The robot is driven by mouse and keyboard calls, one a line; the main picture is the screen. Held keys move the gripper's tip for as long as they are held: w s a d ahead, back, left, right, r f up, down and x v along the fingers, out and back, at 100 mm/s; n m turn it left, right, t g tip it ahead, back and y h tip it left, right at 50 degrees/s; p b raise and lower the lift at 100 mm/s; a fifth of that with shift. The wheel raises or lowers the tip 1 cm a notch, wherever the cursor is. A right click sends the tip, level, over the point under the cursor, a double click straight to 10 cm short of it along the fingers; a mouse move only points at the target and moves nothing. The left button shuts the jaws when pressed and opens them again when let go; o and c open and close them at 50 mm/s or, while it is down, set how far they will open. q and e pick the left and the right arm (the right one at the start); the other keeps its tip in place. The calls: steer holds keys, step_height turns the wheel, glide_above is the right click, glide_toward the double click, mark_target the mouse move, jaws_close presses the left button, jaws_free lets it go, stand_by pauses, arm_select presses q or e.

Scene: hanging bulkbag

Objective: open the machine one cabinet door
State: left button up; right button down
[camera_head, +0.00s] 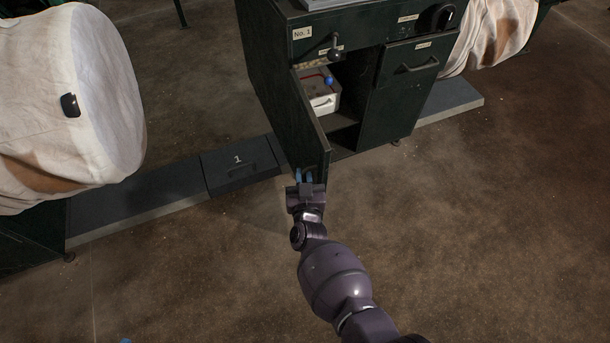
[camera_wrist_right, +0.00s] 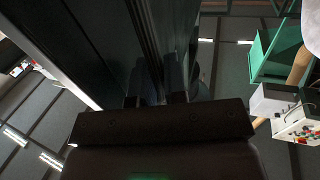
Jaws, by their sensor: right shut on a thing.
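The dark green cabinet (camera_head: 262,60) labelled No. 1 stands at the top middle of the head view. Its door (camera_head: 299,110) is swung well open toward me, hinged on the left side. Inside the opening a white bin (camera_head: 320,92) with a blue item sits on a shelf. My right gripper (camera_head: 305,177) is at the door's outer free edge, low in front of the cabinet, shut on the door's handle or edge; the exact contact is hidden. The right wrist view shows the fingers (camera_wrist_right: 156,92) against a dark panel. My left gripper is not in view.
A dark block marked 1 (camera_head: 238,163) lies on the floor left of the door. A large white bag (camera_head: 60,100) hangs at the left. The floor (camera_head: 480,220) at right is clear.

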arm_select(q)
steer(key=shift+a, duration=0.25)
arm_select(e)
steer(key=shift+a, duration=0.3)
steer(key=c, duration=1.5)
jaws_free()
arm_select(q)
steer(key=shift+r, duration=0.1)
arm_select(e)
steer(key=shift+r, duration=0.1)
